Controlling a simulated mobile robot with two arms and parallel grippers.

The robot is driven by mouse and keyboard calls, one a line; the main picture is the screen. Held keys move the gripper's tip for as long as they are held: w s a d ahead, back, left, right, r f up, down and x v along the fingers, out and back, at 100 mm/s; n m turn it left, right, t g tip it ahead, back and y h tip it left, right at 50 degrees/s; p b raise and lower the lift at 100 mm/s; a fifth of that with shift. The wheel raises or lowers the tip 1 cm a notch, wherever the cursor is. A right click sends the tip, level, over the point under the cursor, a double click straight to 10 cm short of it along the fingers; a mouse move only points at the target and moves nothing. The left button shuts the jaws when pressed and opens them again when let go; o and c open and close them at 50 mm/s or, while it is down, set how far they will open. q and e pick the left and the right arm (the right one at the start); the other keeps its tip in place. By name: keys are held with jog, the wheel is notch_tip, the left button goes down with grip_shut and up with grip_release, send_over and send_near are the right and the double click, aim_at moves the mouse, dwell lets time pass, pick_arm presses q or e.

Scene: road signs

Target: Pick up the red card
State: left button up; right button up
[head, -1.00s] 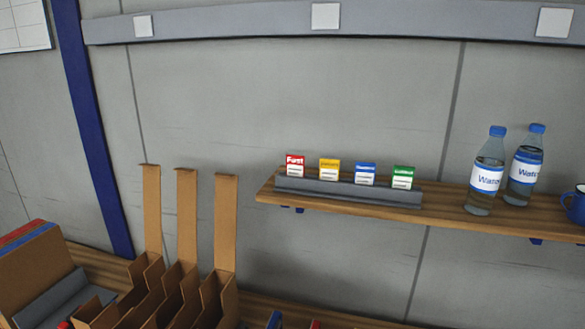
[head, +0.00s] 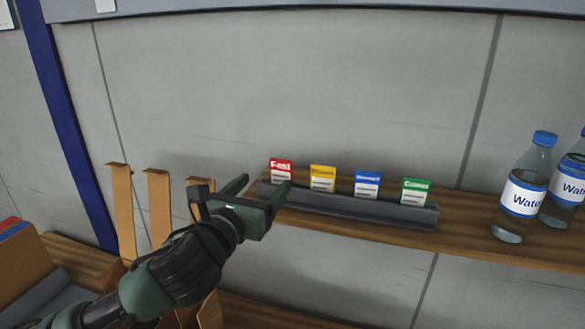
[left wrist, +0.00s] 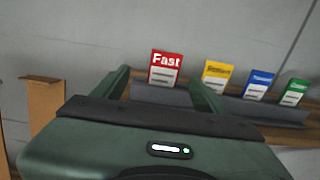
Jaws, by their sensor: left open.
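The red card (head: 280,170), marked "Fast", stands upright at the left end of a grey holder (head: 350,209) on a wooden shelf. It also shows in the left wrist view (left wrist: 166,68), ahead of and between my two fingers. My left gripper (head: 262,187) is open and empty, just in front of the card and slightly to its left in the head view. The fingers do not appear closed around the card, and the exact gap cannot be told. My right gripper is not in view.
A yellow card (head: 322,178), a blue card (head: 367,184) and a green card (head: 414,191) stand to the right in the same holder. Two water bottles (head: 523,190) stand further right on the shelf (head: 465,234). Tall cardboard dividers (head: 159,205) rise at lower left, behind my arm.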

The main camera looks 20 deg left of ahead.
aim_at(280, 163)
pick_arm(q)
jog(key=shift+w+d+r+p, duration=0.2)
jog(key=shift+w+r+p, duration=0.4)
jog(key=shift+p, duration=0.05)
jog(key=shift+w+d+r+p, duration=0.2)
jog(key=shift+w+r+p, duration=0.35)
jog(key=shift+p, duration=0.05)
jog(key=w, duration=0.3)
jog(key=shift+w+d+f+p, duration=0.1)
jog(key=shift+d+f+p, duration=0.15)
jog(key=shift+p, duration=0.15)
jog(key=shift+w, duration=0.25)
jog(key=shift+s, duration=0.1)
jog(key=shift+a, duration=0.1)
jog(key=c, duration=1.5)
jog(key=shift+c, duration=0.2)
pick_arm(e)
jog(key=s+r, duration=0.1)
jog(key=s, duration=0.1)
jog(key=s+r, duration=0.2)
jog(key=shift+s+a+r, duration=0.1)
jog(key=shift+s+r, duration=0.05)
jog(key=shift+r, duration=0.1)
